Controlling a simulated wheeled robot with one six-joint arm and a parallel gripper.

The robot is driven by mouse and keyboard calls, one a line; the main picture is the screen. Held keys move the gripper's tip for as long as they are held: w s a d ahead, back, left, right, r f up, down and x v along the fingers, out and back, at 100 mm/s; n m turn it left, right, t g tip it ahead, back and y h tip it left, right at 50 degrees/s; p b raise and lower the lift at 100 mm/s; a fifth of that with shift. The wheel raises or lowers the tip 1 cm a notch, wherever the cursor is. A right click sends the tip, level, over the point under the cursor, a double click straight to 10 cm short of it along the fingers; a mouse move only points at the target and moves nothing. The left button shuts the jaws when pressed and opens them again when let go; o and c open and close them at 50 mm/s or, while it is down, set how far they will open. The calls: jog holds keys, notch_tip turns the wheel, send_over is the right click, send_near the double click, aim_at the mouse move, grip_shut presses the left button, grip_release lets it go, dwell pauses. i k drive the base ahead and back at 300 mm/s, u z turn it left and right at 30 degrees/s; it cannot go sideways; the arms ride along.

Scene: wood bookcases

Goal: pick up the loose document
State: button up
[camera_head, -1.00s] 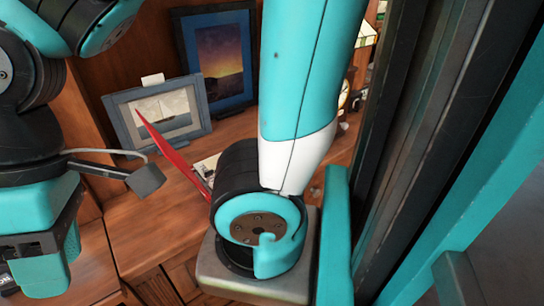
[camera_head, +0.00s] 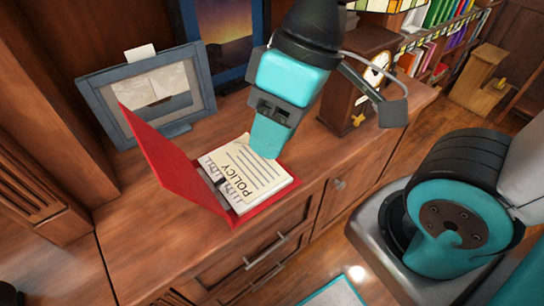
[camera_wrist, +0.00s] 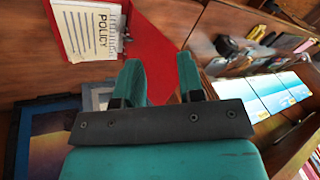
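A cream paper headed POLICY (camera_head: 247,170) lies in an open red binder (camera_head: 163,160) on the wooden cabinet top. The binder's cover stands up at the left, and metal rings show beside the paper. In the wrist view the paper (camera_wrist: 93,32) and the binder (camera_wrist: 150,42) are at the upper left. My gripper (camera_head: 267,147) points down by the paper's far right edge in the head view; contact cannot be told. In the wrist view its two teal fingers (camera_wrist: 160,80) are apart, with nothing between them.
A blue-framed boat picture (camera_head: 92,92) with a white card (camera_head: 140,54) at its top stands behind the binder. A taller framed picture (camera_head: 221,38) is behind it. A wooden clock (camera_head: 347,90) stands right of my gripper. Cabinet top at the front left is clear.

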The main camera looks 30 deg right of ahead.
aim_at(250, 175)
jog(key=u, duration=1.45)
jog(key=k, duration=0.75)
jog(key=z, duration=1.2)
jog(key=i, duration=1)
